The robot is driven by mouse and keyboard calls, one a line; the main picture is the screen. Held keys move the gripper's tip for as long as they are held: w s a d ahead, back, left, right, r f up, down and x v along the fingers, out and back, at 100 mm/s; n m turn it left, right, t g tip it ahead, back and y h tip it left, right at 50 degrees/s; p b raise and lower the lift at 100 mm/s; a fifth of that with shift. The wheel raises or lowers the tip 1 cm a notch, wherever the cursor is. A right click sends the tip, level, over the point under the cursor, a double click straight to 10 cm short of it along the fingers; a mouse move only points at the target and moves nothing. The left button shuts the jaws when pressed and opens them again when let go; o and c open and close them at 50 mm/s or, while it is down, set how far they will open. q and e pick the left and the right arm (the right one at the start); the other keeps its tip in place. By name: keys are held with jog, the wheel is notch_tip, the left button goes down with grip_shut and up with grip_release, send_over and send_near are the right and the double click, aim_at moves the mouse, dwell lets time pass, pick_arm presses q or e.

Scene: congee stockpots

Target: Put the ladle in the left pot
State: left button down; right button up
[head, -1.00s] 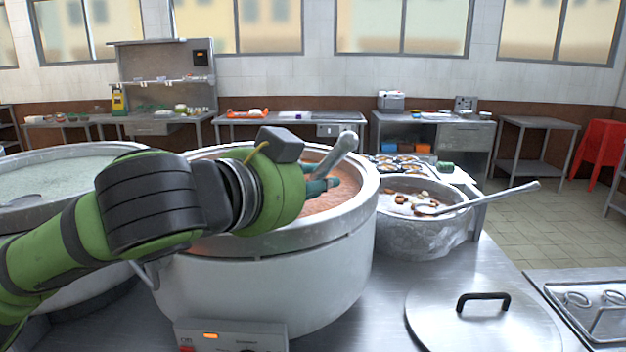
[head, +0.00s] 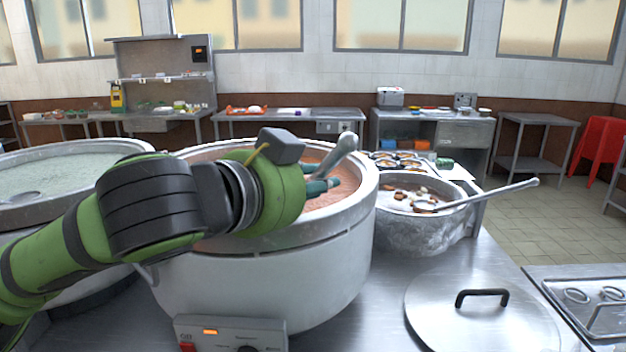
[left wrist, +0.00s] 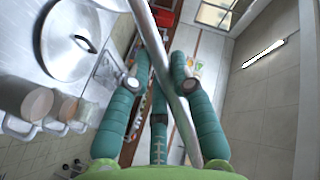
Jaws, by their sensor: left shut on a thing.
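My left gripper (head: 322,187) is over the middle pot (head: 270,285), which holds reddish-orange congee. Its teal fingers are shut on the ladle (head: 345,146), whose metal handle rises up and to the right. The ladle's shaft (left wrist: 172,82) also runs between the fingers (left wrist: 160,84) in the left wrist view. The ladle's bowl is hidden behind my gripper and arm. The left pot (head: 70,152) holds pale green-white congee and stands to the left, partly behind my arm. My right gripper is not in view.
A smaller pot (head: 420,235) with chunky food and a second ladle (head: 490,194) stands right of the middle pot. A lid (head: 480,318) lies on the steel counter at front right. A control box (head: 230,333) is in front of the middle pot.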

pick_arm(q)
jog(key=c, duration=1)
grip_release()
jog(key=v, duration=1.2)
